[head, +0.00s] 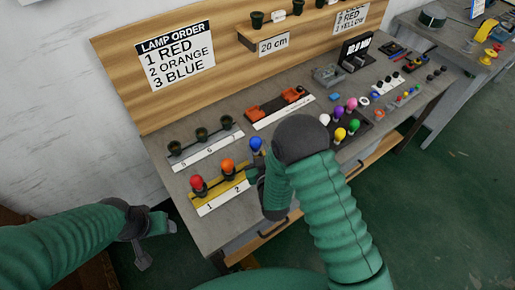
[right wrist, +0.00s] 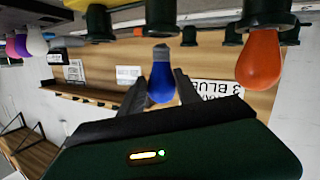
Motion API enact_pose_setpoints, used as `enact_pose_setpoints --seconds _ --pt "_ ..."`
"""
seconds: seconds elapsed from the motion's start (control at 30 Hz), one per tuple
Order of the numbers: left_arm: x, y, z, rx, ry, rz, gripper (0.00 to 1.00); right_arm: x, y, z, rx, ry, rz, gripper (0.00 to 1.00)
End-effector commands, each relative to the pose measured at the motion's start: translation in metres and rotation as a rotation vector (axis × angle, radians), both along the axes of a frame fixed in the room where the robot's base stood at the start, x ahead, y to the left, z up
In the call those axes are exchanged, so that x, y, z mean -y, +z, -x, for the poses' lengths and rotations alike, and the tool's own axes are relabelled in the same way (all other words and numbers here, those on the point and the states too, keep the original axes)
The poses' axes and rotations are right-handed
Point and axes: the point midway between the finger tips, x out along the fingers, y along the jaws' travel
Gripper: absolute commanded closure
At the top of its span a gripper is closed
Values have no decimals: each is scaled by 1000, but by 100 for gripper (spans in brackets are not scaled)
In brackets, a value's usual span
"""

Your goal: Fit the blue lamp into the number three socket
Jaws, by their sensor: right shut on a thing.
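The blue lamp (head: 256,144) stands bulb up beside my right gripper in the head view. In the right wrist view, which is upside down, the blue lamp (right wrist: 161,82) is between the two fingers, its grey base pointing up in the picture. My right gripper (right wrist: 160,88) is shut on it. Dark sockets are near its base; I cannot tell whether the base touches one. My right arm hides the number three socket in the head view. The red lamp (head: 197,184) is in socket 1 and the orange lamp (head: 227,167) in socket 2. My left gripper (head: 158,228) is off the bench at left; its jaws are unclear.
Several empty sockets (head: 201,134) stand in the row behind. Orange parts (head: 268,110) lie on a white strip. Coloured bulbs (head: 340,134) stand right of my right arm. The lamp order sign (head: 175,57) hangs on the wooden back panel (head: 120,60).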

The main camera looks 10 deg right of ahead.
Motion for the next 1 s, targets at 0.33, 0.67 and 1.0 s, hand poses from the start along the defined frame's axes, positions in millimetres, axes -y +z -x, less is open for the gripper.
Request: enact_pose_setpoints --seconds 0.33,0.67,1.0 --pt "0 -9 0 0 0 0 36 0 -10 0 0 0 0 100" --pt "0 -16 0 0 0 0 36 0 -18 0 0 0 0 100" --pt "0 -21 0 0 0 0 36 0 -23 0 0 0 0 54"
